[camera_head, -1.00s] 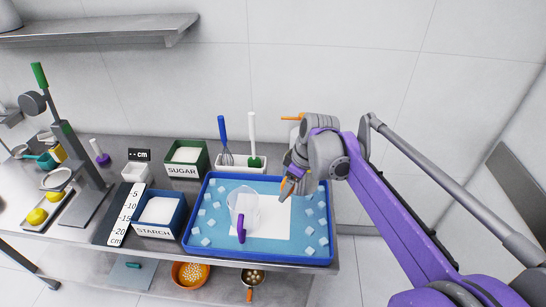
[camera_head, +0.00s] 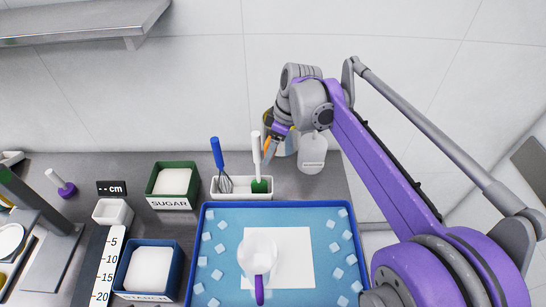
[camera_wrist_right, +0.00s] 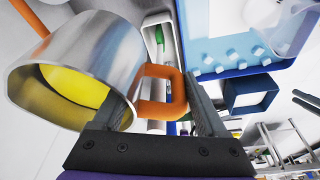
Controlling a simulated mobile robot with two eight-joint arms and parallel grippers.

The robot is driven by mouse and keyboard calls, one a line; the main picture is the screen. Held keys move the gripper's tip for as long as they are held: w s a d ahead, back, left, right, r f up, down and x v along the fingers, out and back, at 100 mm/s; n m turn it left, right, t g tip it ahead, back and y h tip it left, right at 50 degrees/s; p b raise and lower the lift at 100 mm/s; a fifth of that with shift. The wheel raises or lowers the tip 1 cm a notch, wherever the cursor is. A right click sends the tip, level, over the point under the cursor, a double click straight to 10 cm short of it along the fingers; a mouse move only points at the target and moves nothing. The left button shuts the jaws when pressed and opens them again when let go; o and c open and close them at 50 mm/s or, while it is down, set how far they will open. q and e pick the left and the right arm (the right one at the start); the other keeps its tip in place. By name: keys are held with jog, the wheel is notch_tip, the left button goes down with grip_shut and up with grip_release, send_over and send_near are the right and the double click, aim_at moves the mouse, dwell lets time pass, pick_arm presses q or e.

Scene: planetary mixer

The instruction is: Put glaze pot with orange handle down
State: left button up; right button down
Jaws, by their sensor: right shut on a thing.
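The glaze pot is a shiny metal pot (camera_wrist_right: 85,65) with yellow inside, tilted in the right wrist view. My right gripper (camera_wrist_right: 165,112) is shut on its orange loop handle (camera_wrist_right: 172,90). In the head view the orange handle (camera_head: 267,146) shows at the jaws, behind the blue tray and just right of the white utensil holder. The pot's body is mostly hidden there by my right wrist. I cannot tell whether its base touches the counter. My left gripper is not in view.
The blue tray (camera_head: 207,250) holds white cubes, a white sheet (camera_head: 294,262) and a clear jug with a purple handle (camera_head: 259,290). The white utensil holder (camera_head: 228,195) holds a whisk and a brush. The sugar box (camera_head: 152,180) and starch box (camera_head: 123,275) stand left.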

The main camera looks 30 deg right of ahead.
notch_tip(320, 180, down, 13)
jog(key=shift+s+f+b, duration=0.1)
jog(key=shift+f+b, duration=0.05)
jog(key=shift+b, duration=0.55)
jog(key=w+d, duration=0.3)
jog(key=w, duration=0.4)
jog(key=shift+d+f+p, duration=0.25)
jog(key=shift+f+p, duration=0.1)
jog(key=shift+f, duration=0.05)
jog(key=shift+f+b, duration=0.3)
jog(key=shift+f, duration=0.25)
jog(key=shift+f, duration=0.1)
